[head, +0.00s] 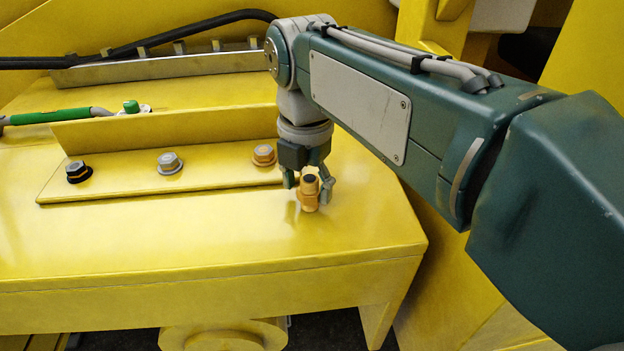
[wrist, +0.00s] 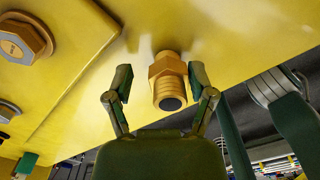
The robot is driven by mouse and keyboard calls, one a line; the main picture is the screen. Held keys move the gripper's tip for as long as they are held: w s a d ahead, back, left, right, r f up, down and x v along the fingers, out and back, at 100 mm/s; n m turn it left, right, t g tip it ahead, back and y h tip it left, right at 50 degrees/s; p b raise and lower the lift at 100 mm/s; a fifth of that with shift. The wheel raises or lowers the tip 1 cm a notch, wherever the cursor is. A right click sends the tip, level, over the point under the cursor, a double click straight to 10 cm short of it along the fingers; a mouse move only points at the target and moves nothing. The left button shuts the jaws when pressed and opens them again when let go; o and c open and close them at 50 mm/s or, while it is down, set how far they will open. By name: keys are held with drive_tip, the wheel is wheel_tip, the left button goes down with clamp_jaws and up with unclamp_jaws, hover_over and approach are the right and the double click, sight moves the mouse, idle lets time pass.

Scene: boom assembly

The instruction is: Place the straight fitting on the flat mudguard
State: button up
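The straight fitting (head: 309,192) is a brass-coloured threaded piece with a hex collar and a dark open end. It is upright at the right end of the flat yellow mudguard (head: 200,235), and its lower end appears to be on the surface. My gripper (head: 308,188) points down around it, one finger on each side. In the wrist view, the fitting (wrist: 168,80) is between the fingers of my gripper (wrist: 160,82). A clear gap shows at the left finger; the right finger is very close to the fitting. The gripper looks open.
A raised yellow strip behind carries a black bolt (head: 78,172), a grey bolt (head: 170,163) and a brass bolt (head: 264,155). A green-ended cable (head: 50,117) and a black hose (head: 150,40) run farther back. The mudguard's front left is clear; its right edge is close to the fitting.

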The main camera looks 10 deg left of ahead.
sight(307, 174)
drive_tip(key=shift+a, duration=0.3)
drive_tip(key=shift+d, duration=0.4)
drive_tip(key=shift+d+r, duration=0.2)
drive_tip(key=shift+r, duration=0.05)
drive_tip(key=r, duration=1.1)
drive_tip(key=shift+a, duration=0.25)
drive_tip(key=shift+r, duration=0.4)
